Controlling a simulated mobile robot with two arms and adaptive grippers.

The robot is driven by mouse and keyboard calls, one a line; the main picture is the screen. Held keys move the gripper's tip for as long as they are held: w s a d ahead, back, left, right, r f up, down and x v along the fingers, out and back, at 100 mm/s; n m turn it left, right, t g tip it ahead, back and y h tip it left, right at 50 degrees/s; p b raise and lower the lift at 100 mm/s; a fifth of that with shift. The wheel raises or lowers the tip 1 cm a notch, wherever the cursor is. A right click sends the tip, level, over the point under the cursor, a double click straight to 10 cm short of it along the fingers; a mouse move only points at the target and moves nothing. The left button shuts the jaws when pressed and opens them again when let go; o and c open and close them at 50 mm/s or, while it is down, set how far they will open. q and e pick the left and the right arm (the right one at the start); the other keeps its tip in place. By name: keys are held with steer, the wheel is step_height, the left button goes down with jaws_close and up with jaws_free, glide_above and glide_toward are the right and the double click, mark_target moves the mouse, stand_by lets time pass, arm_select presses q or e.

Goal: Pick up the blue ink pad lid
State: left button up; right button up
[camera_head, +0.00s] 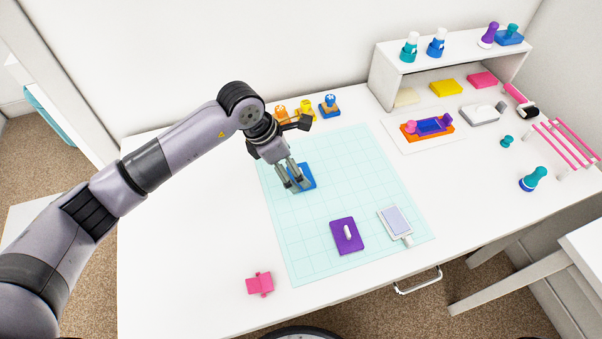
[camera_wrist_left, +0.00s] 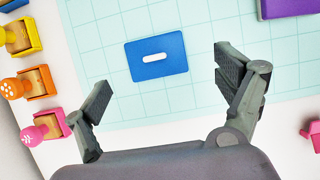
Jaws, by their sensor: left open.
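The blue ink pad lid (camera_head: 306,176) lies flat on the light teal cutting mat, near its far left part. In the left wrist view the lid (camera_wrist_left: 157,57) is a blue rectangle with a white oblong handle on top, lying beyond and between my fingertips. My left gripper (camera_head: 298,184) is above the lid and partly covers it in the head view. In the left wrist view my left gripper (camera_wrist_left: 165,80) has its two fingers wide apart with nothing between them. I cannot tell from the frames whether anything lies under the lid. My right gripper is in neither view.
The teal mat (camera_head: 290,245) also bears a purple pad (camera_head: 346,236) with a white handle and a white device (camera_head: 396,220). Wooden stamps (camera_head: 306,107) stand behind the mat. A pink piece (camera_head: 259,284) lies front left. A shelf (camera_head: 385,78) stands back right. The table's left part is clear.

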arm_select(q)
steer(key=x, duration=0.3)
steer(key=shift+w+f+p, duration=0.25)
steer(key=shift+f+p, duration=0.15)
steer(key=shift+w+d+f, duration=0.1)
steer(key=shift+f, duration=0.3)
steer(key=c, duration=1)
steer(key=shift+o, duration=0.2)
steer(key=shift+r, duration=0.1)
